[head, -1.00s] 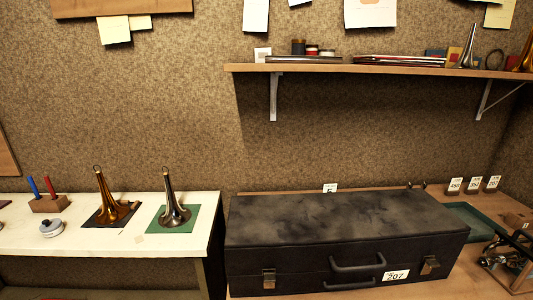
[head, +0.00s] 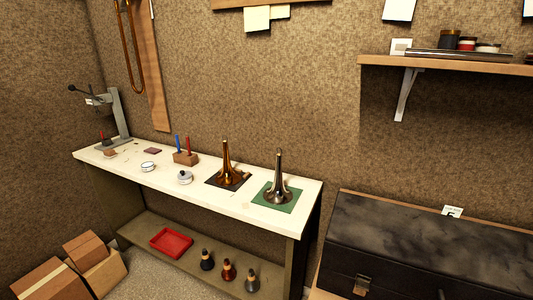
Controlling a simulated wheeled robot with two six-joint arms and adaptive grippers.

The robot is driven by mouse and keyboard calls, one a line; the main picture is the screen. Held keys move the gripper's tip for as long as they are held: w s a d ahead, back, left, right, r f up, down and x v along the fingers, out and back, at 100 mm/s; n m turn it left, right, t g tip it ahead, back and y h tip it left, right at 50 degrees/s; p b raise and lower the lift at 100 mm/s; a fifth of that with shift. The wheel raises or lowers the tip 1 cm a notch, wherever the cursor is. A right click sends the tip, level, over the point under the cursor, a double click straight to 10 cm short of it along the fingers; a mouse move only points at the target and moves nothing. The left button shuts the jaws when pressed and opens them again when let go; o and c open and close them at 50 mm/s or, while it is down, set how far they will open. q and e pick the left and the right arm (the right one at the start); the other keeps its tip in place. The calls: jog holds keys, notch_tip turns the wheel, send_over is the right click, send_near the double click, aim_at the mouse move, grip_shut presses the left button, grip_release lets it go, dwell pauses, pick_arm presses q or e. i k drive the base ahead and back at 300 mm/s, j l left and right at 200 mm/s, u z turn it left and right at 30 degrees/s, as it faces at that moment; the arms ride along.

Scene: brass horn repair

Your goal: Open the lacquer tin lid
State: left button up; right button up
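A small round grey-white lidded container (head: 184,178) with a knob on top stands on the white workbench (head: 250,219). A second small round pale container (head: 148,167) stands to its left. Several small dark, red and white-topped jars or tins stand on the wall shelf (head: 440,62) at upper right. I cannot tell which of these is the lacquer tin, as no label is readable. Neither gripper is in view.
A wooden block (head: 186,158) holds blue and red sticks. A brass bell (head: 226,165) and a silver bell (head: 278,185) stand on the bench. A dark case (head: 420,240) is at right, a red tray (head: 171,242) on the lower shelf, boxes (head: 90,262) on the floor.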

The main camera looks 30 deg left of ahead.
aim_at(182, 175)
jog(key=u, duration=1.6)
